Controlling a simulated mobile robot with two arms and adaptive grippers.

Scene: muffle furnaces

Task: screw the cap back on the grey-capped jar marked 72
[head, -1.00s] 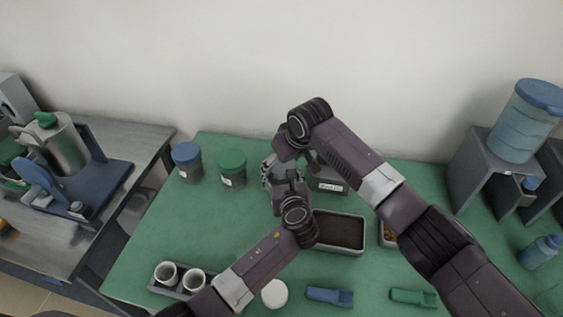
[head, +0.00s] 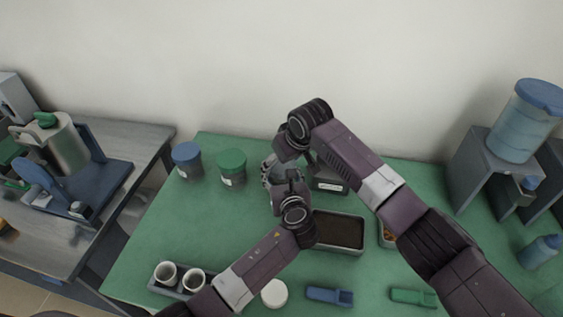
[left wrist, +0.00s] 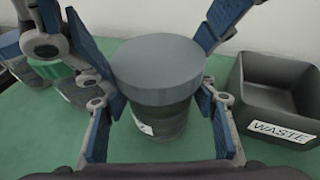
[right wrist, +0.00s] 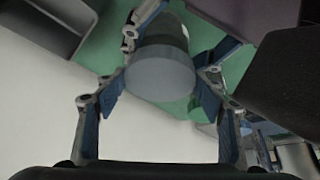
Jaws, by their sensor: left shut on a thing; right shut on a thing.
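The grey-capped jar (left wrist: 168,120) stands upright on the green bench, with the grey cap (left wrist: 158,70) on its top. Part of a white label shows, but no number is readable. My left gripper (head: 286,184) is shut around the jar's body, one finger on each side. My right gripper (head: 270,170) is shut on the cap from the far side; its fingers flank the cap (right wrist: 160,78) in the right wrist view. In the head view the grippers hide nearly all of the jar. Whether the cap is fully seated I cannot tell.
A blue-capped jar (head: 187,160) and a green-capped jar (head: 232,167) stand to the left. The waste bin (left wrist: 275,100) is close on the right. A dark-filled tray (head: 338,232), a white round lid (head: 274,293) and a rack with two cups (head: 180,285) are nearer.

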